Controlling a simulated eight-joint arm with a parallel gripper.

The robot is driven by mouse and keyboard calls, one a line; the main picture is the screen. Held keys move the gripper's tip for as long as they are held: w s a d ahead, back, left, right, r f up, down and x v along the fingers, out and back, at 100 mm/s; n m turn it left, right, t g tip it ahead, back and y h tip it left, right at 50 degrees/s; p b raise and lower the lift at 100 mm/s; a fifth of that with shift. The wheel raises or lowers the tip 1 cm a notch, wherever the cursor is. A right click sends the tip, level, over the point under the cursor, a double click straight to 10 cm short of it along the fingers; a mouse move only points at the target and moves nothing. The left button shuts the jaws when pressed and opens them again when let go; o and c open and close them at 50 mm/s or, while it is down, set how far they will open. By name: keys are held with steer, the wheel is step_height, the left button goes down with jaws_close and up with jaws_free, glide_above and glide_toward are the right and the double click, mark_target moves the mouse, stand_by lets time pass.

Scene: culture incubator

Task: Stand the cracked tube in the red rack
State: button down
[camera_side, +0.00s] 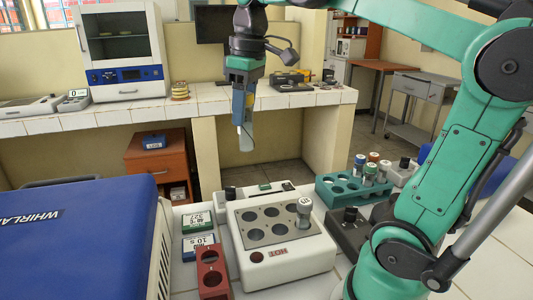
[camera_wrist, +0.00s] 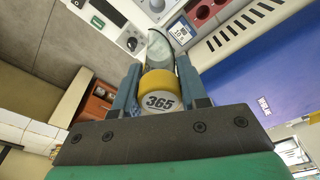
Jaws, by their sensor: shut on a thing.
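My gripper (camera_side: 243,106) is shut on a capped tube (camera_side: 246,138), held high above the bench with its clear end pointing down. In the wrist view the gripper (camera_wrist: 160,88) closes on the tube's yellow cap, whose pale top reads 365; the tube's clear body (camera_wrist: 160,46) extends beyond it. I cannot make out a crack. The red rack (camera_side: 211,266) stands on the bench at the lower middle, well below my gripper. Its round holes look empty. Part of the rack also shows at the top of the wrist view (camera_wrist: 203,12).
A white block (camera_side: 283,258) with several wells holds one grey-capped tube (camera_side: 304,206). A teal rack (camera_side: 330,190) with several capped tubes stands to its right. A large blue-lidded machine (camera_side: 75,235) fills the left. Small label displays (camera_side: 198,246) sit behind the red rack.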

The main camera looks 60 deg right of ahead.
steer(key=shift+w+a, duration=0.15)
steer(key=shift+a, duration=0.15)
steer(key=w+a+f+n, duration=0.2)
steer(key=a+f+n, duration=0.1)
steer(key=a+f, duration=0.2)
steer(key=n, duration=0.3)
glide_above(213, 275)
steer(key=w+d, duration=0.2)
steer(key=w, duration=0.1)
step_height(213, 275, down, 5)
steer(key=shift+y, duration=0.4)
steer(key=shift+s+f, duration=0.15)
steer(key=shift+f, duration=1.2)
steer(key=shift+s+f, duration=0.1)
steer(key=shift+f, duration=1.25)
steer(key=shift+f, duration=0.3)
steer(key=shift+f, duration=0.9)
steer(key=shift+f, duration=0.1)
steer(key=shift+f, duration=1.6)
